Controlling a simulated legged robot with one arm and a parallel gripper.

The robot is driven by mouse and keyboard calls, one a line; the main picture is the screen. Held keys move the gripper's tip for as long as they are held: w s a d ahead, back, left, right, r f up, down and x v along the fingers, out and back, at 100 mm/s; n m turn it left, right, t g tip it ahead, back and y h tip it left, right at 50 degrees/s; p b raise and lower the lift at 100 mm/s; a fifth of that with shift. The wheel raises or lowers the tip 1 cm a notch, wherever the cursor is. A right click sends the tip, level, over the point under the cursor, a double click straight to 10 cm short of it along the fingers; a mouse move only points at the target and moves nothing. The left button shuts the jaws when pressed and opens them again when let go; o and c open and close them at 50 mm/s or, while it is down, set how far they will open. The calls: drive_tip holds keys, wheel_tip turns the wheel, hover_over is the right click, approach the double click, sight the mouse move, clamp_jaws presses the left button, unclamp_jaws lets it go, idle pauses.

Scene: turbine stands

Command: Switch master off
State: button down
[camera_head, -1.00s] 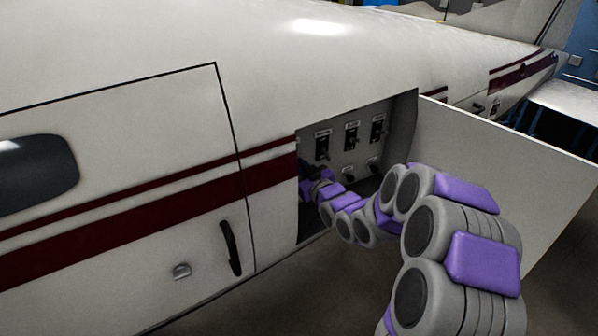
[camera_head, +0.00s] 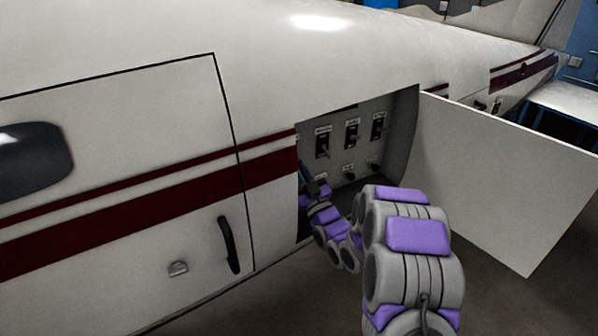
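A switch panel (camera_head: 338,162) sits inside an open recess in the white fuselage. Three dark toggle switches line its upper row: a left one (camera_head: 322,147), a middle one (camera_head: 351,135) and a right one (camera_head: 379,128). Each has a small label above it, too blurred for me to read surely, so I cannot tell which is the master. My gripper (camera_head: 311,183) is inside the recess at its lower left, below the left switch. It is small and dark there, partly hidden by the recess edge and my wrist. I cannot see its fingers clearly.
Smaller knobs (camera_head: 349,173) sit below the switches. The hatch door (camera_head: 500,180) stands open to the right of the recess, beside my arm. The fuselage wall (camera_head: 265,205) borders the recess at left. A black handle (camera_head: 229,245) is further left. Dark floor lies below.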

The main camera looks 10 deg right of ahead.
drive_tip(key=shift+f, duration=0.1)
drive_tip(key=c, duration=1.1)
unclamp_jaws()
drive_tip(key=shift+v, duration=8.7)
drive_tip(key=shift+w+d, duration=0.1)
